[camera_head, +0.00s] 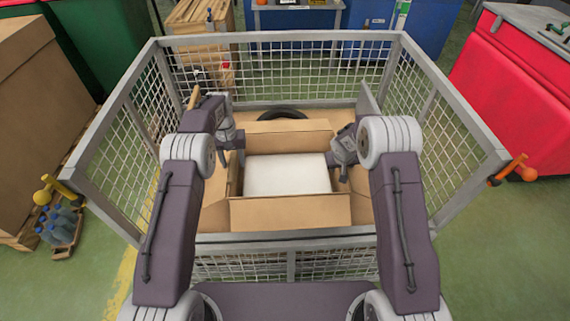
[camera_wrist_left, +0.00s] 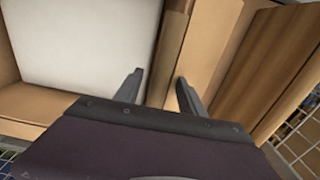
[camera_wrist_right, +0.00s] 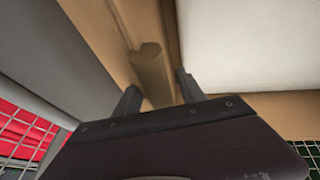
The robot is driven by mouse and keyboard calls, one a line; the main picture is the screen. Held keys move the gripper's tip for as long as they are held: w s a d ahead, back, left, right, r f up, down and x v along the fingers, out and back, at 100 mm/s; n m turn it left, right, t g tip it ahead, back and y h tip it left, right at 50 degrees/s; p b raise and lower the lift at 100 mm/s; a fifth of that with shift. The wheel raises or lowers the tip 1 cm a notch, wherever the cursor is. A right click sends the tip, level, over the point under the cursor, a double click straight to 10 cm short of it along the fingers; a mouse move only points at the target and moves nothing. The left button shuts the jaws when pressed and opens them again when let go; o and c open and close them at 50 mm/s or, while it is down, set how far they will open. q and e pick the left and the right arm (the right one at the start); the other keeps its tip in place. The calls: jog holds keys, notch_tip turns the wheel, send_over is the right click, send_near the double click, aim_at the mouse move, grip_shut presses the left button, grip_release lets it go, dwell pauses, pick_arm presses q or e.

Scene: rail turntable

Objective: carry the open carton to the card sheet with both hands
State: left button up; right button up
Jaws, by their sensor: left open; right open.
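The open carton (camera_head: 290,212) sits inside a wire mesh cage with its flaps folded out and a white block (camera_head: 287,174) in it. My left gripper (camera_head: 238,152) is at the carton's left side. In the left wrist view its open fingers (camera_wrist_left: 158,90) stand on either side of the carton's wall (camera_wrist_left: 167,60). My right gripper (camera_head: 340,168) is at the right side. In the right wrist view its open fingers (camera_wrist_right: 158,92) stand on either side of the other wall (camera_wrist_right: 152,75). Contact cannot be told. I cannot make out a separate card sheet.
The grey mesh cage (camera_head: 285,238) surrounds the carton, and its rim passes under my arms. A black ring (camera_head: 282,113) lies behind the carton. Crated bottles (camera_head: 60,224) stand on the floor at left. A red cabinet (camera_head: 510,100) stands at right. Green floor is clear at front right.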

pick_arm(q)
notch_tip(320, 180, up, 5)
jog(key=shift+f, duration=0.2)
pick_arm(e)
jog(key=v, duration=1.2)
